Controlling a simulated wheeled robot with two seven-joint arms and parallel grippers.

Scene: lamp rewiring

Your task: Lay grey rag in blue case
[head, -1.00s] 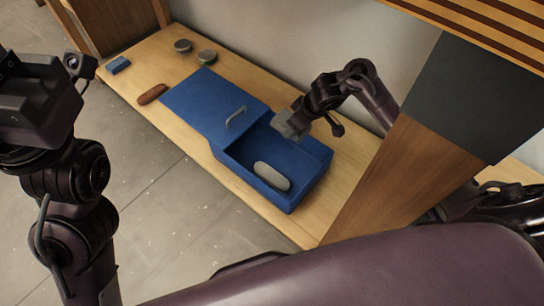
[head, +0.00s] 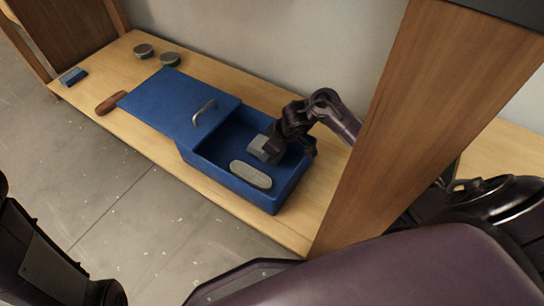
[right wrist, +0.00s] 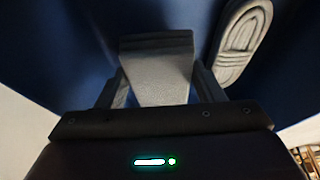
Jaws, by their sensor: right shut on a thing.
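The blue case (head: 225,184) stands open on the wooden bench, its lid (head: 165,103) with a grey handle lying out to the left. The grey rag (head: 257,144) is a small folded block, held down inside the open case behind a grey oval piece. My right gripper (head: 270,150) is shut on it; in the right wrist view the rag (right wrist: 158,78) sits between the two fingers over the blue interior. I cannot tell whether the rag touches the case floor. Of my left arm only dark links show at the lower left; its gripper is out of view.
The grey ridged oval piece (head: 250,175) lies in the case by its front wall; it also shows in the right wrist view (right wrist: 243,40). Two round tins (head: 144,51), a blue block (head: 73,76) and a brown oblong item (head: 111,103) lie on the bench. A wooden post (head: 375,125) stands right.

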